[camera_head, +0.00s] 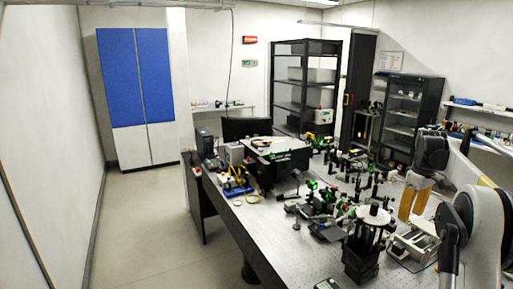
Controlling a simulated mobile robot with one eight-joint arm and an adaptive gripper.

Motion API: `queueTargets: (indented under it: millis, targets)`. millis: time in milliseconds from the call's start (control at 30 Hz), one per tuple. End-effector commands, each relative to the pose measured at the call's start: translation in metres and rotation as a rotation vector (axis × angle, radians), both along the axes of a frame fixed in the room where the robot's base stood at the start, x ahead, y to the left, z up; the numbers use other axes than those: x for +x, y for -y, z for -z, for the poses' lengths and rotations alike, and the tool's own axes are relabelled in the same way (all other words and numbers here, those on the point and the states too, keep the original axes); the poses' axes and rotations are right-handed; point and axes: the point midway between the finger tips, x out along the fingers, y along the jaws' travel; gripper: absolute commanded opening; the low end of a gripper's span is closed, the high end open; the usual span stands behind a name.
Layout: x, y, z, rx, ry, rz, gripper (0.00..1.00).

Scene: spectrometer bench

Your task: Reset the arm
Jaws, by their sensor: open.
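My arm, with white links and dark joints, rises at the right edge of the head view. What appears to be my gripper (413,208) hangs below a dark joint, with two yellow-tan fingers pointing down and set apart. I see nothing held between them. It is at the right side of the optical bench (268,230), over or in front of the equipment there. Its exact height above the bench cannot be told.
Several optical mounts crowd the bench. A black holder with a round white top (376,216) stands near the front, left of my arm. A black shelf rack (305,78) and a blue-and-white cabinet (137,80) stand behind. The floor at left is clear.

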Motion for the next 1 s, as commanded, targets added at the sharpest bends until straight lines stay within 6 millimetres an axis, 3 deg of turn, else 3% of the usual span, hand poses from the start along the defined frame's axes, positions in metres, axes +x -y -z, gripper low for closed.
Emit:
queueTargets:
  millis: [267,367,567,767,1000]
  targets:
    - [-0.011,-0.062,-0.021,-0.027,0.067,0.035,0.45]
    - [-0.023,-0.096,-0.028,-0.035,0.106,0.055,0.45]
    - [-0.072,-0.182,-0.031,-0.044,0.216,0.11,0.45]
    - [-0.142,-0.259,-0.007,-0.024,0.333,0.167,0.45]
    - [-0.234,-0.329,0.061,0.038,0.468,0.233,0.45]
